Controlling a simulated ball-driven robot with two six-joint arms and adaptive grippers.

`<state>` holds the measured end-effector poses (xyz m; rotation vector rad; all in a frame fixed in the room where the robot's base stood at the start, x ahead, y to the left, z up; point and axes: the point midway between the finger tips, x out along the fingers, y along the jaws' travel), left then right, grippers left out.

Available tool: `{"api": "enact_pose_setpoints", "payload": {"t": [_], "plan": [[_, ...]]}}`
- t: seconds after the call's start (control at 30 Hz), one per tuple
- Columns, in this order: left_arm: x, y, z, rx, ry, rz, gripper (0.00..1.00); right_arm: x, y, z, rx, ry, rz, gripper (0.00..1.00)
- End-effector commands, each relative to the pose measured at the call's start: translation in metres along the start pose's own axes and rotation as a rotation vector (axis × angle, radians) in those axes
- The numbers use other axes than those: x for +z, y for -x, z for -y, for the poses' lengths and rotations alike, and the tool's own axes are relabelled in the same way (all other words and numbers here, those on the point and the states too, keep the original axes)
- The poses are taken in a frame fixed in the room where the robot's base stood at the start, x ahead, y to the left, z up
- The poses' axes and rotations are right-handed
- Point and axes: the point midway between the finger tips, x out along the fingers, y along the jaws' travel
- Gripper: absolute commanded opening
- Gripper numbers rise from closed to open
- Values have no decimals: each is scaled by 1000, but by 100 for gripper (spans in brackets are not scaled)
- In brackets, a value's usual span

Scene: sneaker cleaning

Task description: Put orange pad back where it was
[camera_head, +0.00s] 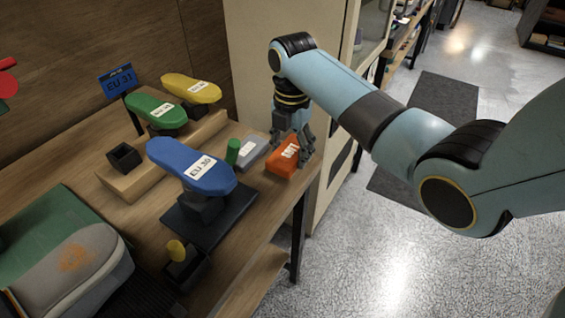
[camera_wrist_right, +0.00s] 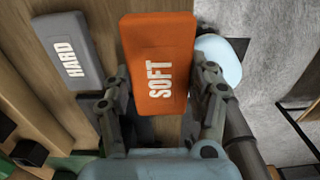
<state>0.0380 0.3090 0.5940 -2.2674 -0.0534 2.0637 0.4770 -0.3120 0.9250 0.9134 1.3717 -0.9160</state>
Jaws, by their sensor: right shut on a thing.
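The orange pad (camera_head: 283,158) is at the right edge of the wooden table in the head view, just below my right gripper (camera_head: 291,136). In the right wrist view the orange pad (camera_wrist_right: 160,62) shows the word SOFT. The fingers of my right gripper (camera_wrist_right: 165,98) are on both of its long sides, shut on it. I cannot tell whether the pad touches the table. The grey pad (camera_head: 252,151), marked HARD in the right wrist view (camera_wrist_right: 68,50), lies to the left of it, apart. My left gripper is not in view.
A green cylinder (camera_head: 233,151) stands beside the grey pad. Green (camera_head: 155,109) and yellow (camera_head: 191,88) forms are behind. A grey-green sneaker (camera_head: 78,262) is at lower left.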

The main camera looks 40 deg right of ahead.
Motion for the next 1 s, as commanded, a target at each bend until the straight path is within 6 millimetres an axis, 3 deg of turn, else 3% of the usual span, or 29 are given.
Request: {"api": "enact_pose_setpoints", "payload": {"t": [0.13, 0.27, 0.5, 0.87, 0.9, 1.0], "plan": [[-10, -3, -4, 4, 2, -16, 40, 0, -11, -19, 1, -1, 0, 17], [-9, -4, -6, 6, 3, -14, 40, 0, -19, -22, -2, 0, -1, 17], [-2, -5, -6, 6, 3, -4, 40, 0, -51, -22, 0, 0, 0, 17], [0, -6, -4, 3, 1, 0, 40, 0, -56, -22, 0, 0, 0, 17], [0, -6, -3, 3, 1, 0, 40, 0, -57, -21, 0, 0, 0, 59], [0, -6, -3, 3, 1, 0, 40, 0, -56, -21, 0, 0, 0, 72]]}}
